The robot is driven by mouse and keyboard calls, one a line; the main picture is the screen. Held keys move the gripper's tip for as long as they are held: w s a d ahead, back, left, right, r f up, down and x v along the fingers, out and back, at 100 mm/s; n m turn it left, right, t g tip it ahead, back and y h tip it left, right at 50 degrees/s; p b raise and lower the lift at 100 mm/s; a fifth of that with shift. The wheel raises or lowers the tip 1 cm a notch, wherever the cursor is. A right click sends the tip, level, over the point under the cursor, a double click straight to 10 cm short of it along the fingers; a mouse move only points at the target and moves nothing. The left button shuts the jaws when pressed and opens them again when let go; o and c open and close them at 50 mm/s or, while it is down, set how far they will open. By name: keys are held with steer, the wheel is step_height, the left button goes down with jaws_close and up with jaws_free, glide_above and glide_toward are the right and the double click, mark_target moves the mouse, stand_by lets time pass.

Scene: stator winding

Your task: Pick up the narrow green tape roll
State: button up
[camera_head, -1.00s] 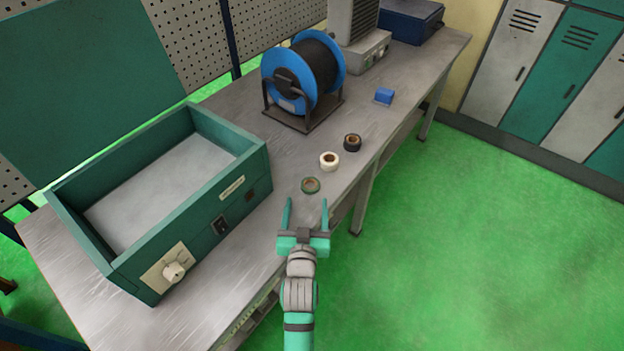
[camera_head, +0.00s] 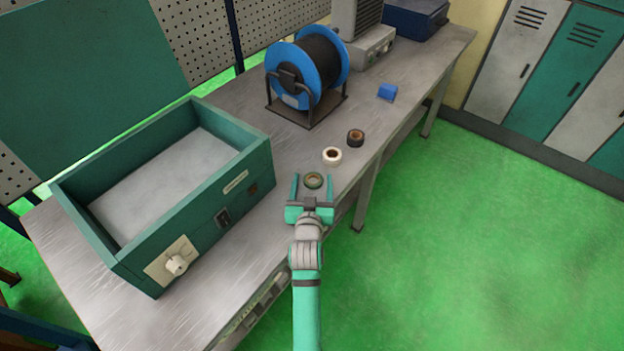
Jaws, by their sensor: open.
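The narrow green tape roll (camera_head: 313,181) lies flat on the grey metal workbench, near its front edge. Its brown core shows in the middle. My gripper (camera_head: 313,182) is open, with its two teal fingers pointing away from me, one on each side of the green roll. The roll shows between the fingertips. I cannot tell from this view whether the fingers touch it or how high they are above the bench.
A white tape roll (camera_head: 332,156) and a black tape roll (camera_head: 355,138) lie just beyond. A green open-topped box (camera_head: 262,165) stands to the left.

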steer(key=shift+s+a, duration=0.1)
steer(key=shift+a, duration=0.05)
steer(key=c, duration=1.1)
steer(key=shift+d, duration=0.45)
steer(key=shift+a, duration=0.1)
